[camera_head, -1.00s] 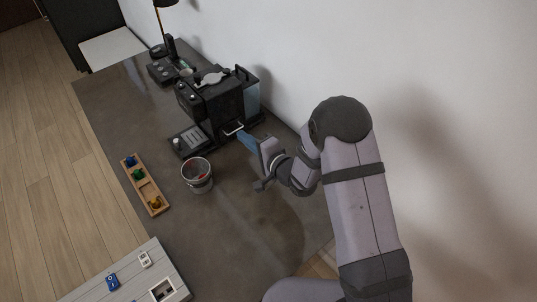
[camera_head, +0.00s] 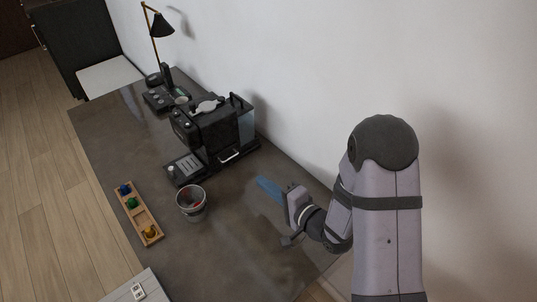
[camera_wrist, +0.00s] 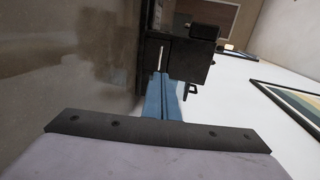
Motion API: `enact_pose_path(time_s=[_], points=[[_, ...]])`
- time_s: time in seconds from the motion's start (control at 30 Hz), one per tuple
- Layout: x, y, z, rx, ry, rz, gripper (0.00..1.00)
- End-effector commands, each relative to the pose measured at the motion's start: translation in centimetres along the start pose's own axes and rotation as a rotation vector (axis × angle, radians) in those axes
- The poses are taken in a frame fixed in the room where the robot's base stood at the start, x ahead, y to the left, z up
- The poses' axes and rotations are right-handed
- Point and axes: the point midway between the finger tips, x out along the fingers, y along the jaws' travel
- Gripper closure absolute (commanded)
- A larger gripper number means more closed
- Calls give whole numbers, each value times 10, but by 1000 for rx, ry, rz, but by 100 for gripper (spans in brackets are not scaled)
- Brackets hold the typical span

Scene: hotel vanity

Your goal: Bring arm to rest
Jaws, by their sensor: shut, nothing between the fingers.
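My gripper (camera_head: 268,189) has blue fingers and is held over the right part of the dark vanity top (camera_head: 235,245), apart from everything on it. In the wrist view its blue fingers (camera_wrist: 161,98) lie together, shut and empty. They point toward the black coffee machine (camera_head: 215,130), whose side and pale handle show in the wrist view (camera_wrist: 176,60). My arm comes in from the right side, bent at the elbow.
A small bucket (camera_head: 191,205) with reddish contents stands left of my gripper. A wooden tray (camera_head: 137,215) with coloured pieces lies at the left edge. A desk lamp (camera_head: 160,25) stands at the back. The wall (camera_head: 300,80) runs close along the right. The vanity's front is clear.

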Motion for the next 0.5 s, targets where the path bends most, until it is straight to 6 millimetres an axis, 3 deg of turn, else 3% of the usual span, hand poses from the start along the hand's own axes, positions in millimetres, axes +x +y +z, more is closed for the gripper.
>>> enact_pose_path(time_s=[0.27,0.5], points=[[-3,-2,-12,-82,35,67,100],[-28,-1,-55,-349,128,340,100]])
